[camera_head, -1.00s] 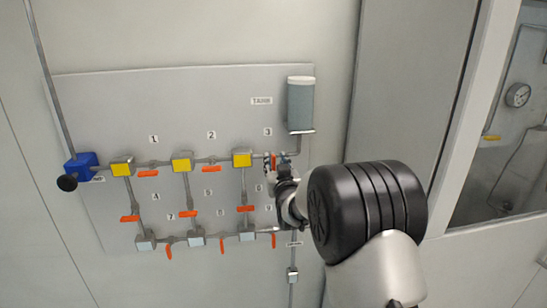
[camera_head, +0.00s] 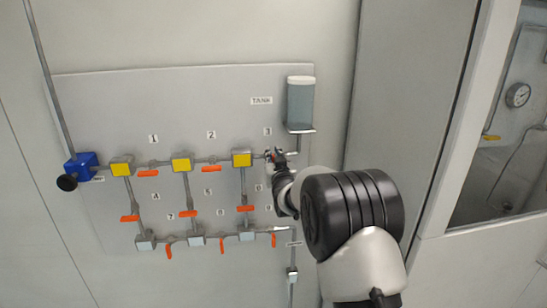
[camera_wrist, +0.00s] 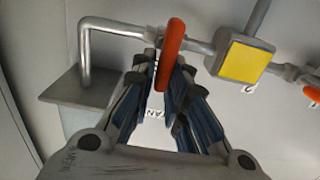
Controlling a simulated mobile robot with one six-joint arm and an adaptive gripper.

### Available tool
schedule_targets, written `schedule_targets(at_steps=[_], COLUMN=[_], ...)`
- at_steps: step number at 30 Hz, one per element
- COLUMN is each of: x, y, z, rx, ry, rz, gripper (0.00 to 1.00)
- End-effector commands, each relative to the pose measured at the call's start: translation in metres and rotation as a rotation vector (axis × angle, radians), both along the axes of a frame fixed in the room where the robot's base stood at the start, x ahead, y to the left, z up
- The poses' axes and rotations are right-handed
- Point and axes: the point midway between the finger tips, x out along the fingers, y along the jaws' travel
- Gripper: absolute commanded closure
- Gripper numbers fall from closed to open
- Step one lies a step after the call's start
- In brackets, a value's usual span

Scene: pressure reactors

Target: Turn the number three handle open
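The number three handle is a slim orange lever. In the wrist view the handle (camera_wrist: 172,45) stands across the grey pipe, with its lower end between my fingers. My gripper (camera_wrist: 166,72) has its fingers drawn close together, one on each side of the lever, and appears shut on it. In the head view my gripper (camera_head: 277,158) is at the pipe just right of the third yellow block (camera_head: 242,159), below the label 3 (camera_head: 267,132). It hides most of the handle there.
A grey tank (camera_head: 300,103) on a bracket (camera_head: 301,130) is just above my gripper. Other orange handles, such as number two's (camera_head: 211,169), lie to the left and below. A blue block (camera_head: 80,167) is at the far left. A glass-fronted cabinet (camera_head: 510,120) stands at the right.

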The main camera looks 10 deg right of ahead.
Motion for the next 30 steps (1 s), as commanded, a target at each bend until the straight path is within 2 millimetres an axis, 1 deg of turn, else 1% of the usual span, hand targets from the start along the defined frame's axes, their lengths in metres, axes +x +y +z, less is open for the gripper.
schedule_targets(at_steps=[1, 5, 19, 25, 30], x=[-0.0001, -0.0001, -0.0001, 0.0, 0.0001], y=[0.0, 0.0, 0.001, 0.0041, 0.008], z=[0.0001, 0.0001, -0.001, -0.0025, -0.0044], rx=[0.0, 0.0, -0.029, -0.124, -0.261], ry=[0.0, 0.0, 0.0, -0.002, -0.003], rz=[0.0, 0.0, 0.0, 0.0, 0.0], gripper=[0.92, 1.0, 1.0, 1.0, 1.0])
